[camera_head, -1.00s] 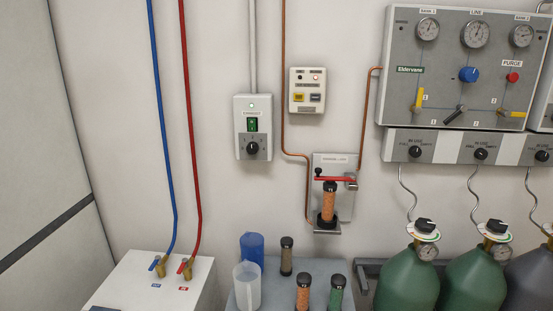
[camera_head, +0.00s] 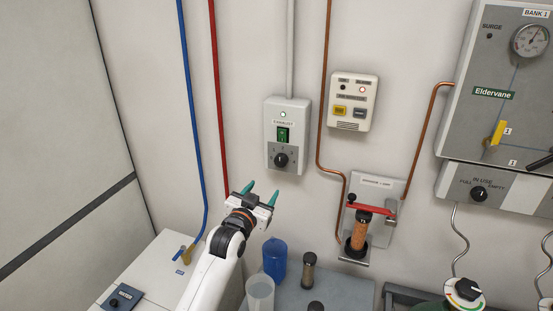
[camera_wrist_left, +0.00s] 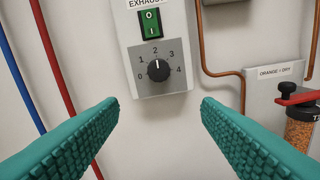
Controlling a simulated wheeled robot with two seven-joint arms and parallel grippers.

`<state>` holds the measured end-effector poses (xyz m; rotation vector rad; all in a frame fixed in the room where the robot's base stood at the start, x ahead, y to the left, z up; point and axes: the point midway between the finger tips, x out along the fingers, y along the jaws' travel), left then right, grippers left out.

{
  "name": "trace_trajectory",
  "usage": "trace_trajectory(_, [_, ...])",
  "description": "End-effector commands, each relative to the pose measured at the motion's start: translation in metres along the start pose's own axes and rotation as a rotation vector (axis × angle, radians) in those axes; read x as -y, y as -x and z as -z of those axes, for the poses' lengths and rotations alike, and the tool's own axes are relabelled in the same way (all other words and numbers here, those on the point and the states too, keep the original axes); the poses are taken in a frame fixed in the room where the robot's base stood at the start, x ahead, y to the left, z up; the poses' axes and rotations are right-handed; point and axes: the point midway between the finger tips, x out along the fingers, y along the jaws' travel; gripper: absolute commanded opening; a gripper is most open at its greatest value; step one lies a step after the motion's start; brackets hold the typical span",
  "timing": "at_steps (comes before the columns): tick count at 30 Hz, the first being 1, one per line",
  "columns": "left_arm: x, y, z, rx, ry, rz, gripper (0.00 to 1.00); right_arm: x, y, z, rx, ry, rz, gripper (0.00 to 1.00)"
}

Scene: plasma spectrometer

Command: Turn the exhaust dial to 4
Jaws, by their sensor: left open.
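My right gripper is not in view.
A copper pipe (camera_head: 321,130) runs down right of the box to a drying column (camera_head: 359,230) with a red lever. Red (camera_head: 216,90) and blue (camera_head: 191,90) pipes run at left. A blue bottle (camera_head: 274,258) and a clear beaker (camera_head: 260,292) stand below.

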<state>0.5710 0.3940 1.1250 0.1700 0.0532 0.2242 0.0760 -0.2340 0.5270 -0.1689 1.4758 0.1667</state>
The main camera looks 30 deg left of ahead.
Motion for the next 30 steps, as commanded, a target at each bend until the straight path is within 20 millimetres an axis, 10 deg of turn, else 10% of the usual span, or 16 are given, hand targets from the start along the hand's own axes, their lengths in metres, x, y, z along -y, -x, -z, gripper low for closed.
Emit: trace_trajectory(30, [-0.009, -0.12, -0.019, 0.035, 0.003, -0.014, 0.58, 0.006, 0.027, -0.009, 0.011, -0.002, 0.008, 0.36])
